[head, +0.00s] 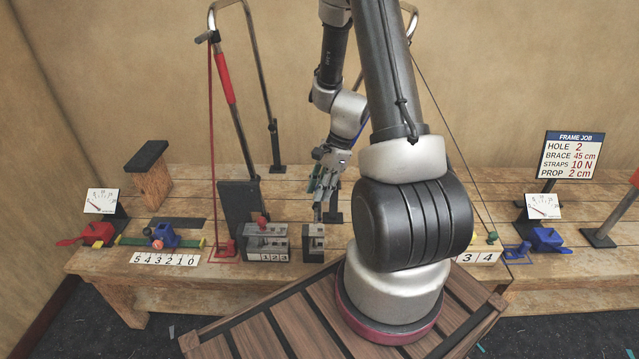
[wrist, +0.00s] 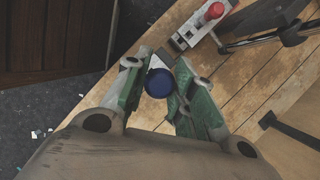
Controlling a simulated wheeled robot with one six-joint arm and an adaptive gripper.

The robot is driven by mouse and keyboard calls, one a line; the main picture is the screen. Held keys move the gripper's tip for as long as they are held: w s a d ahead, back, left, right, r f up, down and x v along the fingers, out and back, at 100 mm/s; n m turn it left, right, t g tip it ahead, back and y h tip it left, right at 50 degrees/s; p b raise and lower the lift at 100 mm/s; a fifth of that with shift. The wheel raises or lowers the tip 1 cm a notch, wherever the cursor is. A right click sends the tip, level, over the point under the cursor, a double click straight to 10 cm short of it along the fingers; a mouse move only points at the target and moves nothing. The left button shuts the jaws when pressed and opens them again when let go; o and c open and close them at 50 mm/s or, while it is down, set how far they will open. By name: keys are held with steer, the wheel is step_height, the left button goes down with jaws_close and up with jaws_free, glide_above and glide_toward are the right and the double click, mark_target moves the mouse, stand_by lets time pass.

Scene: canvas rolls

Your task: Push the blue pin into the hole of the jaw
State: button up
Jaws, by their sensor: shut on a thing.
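My gripper (head: 320,198) points down over the bench in the head view, above the small grey block (head: 313,238). In the wrist view my gripper (wrist: 162,70) has its green-sided fingers closed around the round head of the blue pin (wrist: 158,84). The pin's shank is hidden, so I cannot tell whether its tip touches anything. A pale metal piece (wrist: 158,62) shows just beyond the pin head. A larger grey block (head: 265,242) with number labels and a red-headed pin (head: 262,221) stands left of the small block. That red head also shows in the wrist view (wrist: 214,11).
A tall lever (head: 224,85) with a red grip rises behind the blocks. Gauges (head: 101,203) and coloured clamps stand toward both bench ends. The job sign (head: 571,155) reads HOLE 2. My arm hides part of the bench right of centre.

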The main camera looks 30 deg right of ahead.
mark_target(320, 219)
steer(key=shift+f, duration=6.5)
steer(key=o, duration=1.1)
steer(key=v, duration=1.2)
steer(key=shift+a, duration=0.1)
